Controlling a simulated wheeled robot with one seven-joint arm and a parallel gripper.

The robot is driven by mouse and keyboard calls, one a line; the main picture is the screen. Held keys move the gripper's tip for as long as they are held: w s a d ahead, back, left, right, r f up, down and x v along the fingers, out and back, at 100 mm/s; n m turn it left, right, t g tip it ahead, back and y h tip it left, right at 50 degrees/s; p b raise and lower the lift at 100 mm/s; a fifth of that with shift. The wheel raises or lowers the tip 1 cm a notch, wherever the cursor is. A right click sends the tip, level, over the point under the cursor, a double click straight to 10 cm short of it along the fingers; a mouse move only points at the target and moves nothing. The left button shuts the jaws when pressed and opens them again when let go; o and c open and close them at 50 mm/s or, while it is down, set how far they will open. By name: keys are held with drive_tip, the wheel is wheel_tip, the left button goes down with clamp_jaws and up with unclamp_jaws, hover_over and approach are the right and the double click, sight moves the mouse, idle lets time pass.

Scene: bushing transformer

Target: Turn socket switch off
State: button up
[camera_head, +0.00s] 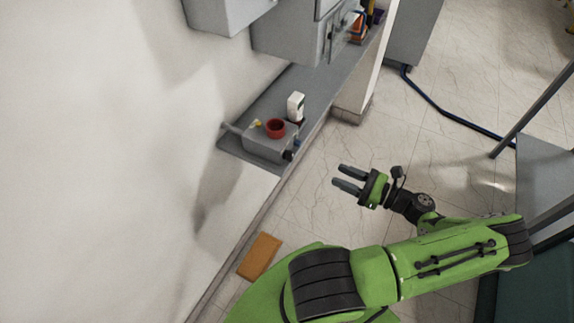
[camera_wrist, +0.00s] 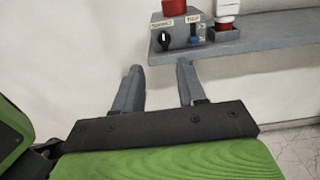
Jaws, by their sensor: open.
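A grey socket box (camera_head: 267,143) with a red round socket (camera_head: 275,128) on top sits on a grey ledge along the wall. In the wrist view the box (camera_wrist: 180,36) shows a black rotary switch (camera_wrist: 164,39) on its front at the left and a blue part (camera_wrist: 195,38) at the right. The red socket (camera_wrist: 174,8) is cut by the top edge.
The grey ledge (camera_head: 272,97) juts from the wall under the box. A white device (camera_head: 296,106) stands beside the box. Grey cabinets (camera_head: 290,32) hang above. An orange-brown block (camera_head: 260,256) lies low by the wall. Tiled floor between gripper and ledge looks clear.

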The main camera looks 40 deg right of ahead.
sight(289, 156)
drive_tip(key=x, duration=1.5)
drive_tip(key=shift+w+d+f, duration=0.15)
drive_tip(key=shift+w, duration=0.35)
clamp_jaws()
